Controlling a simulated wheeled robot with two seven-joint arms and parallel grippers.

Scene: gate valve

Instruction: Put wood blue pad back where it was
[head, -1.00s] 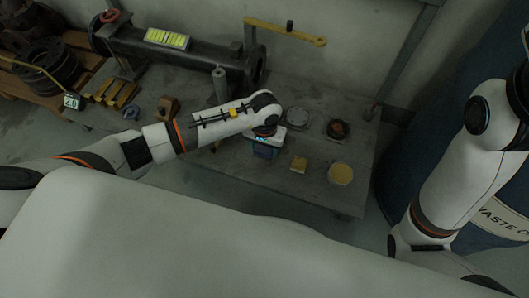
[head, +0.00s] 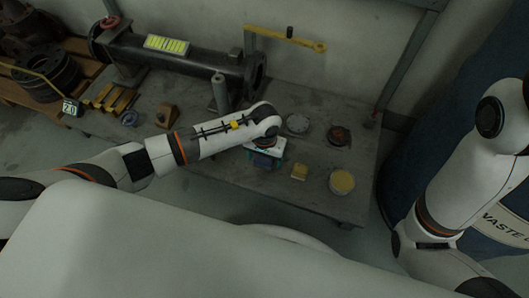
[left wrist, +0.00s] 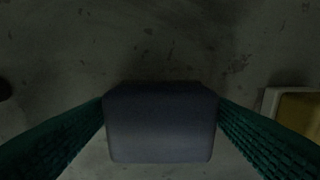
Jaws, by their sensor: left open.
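The blue-grey pad (left wrist: 160,125) is a block with rounded edges. In the left wrist view it sits between the two green fingers of my left gripper (left wrist: 160,140), with the worn grey tabletop behind it. The fingers are along its left and right sides; I cannot tell whether they touch it. In the head view my left gripper (head: 264,155) points down over the front of the workbench and covers most of the pad. My gripper is open. My right arm shows at the right edge, but its gripper is not in view.
A yellow block (head: 299,172) and a round tin with yellow contents (head: 341,181) stand right of my left gripper on the workbench (head: 210,165). A grey disc (head: 297,123) and a dark round part (head: 339,135) lie behind. A large flanged pipe (head: 180,66) runs along the back.

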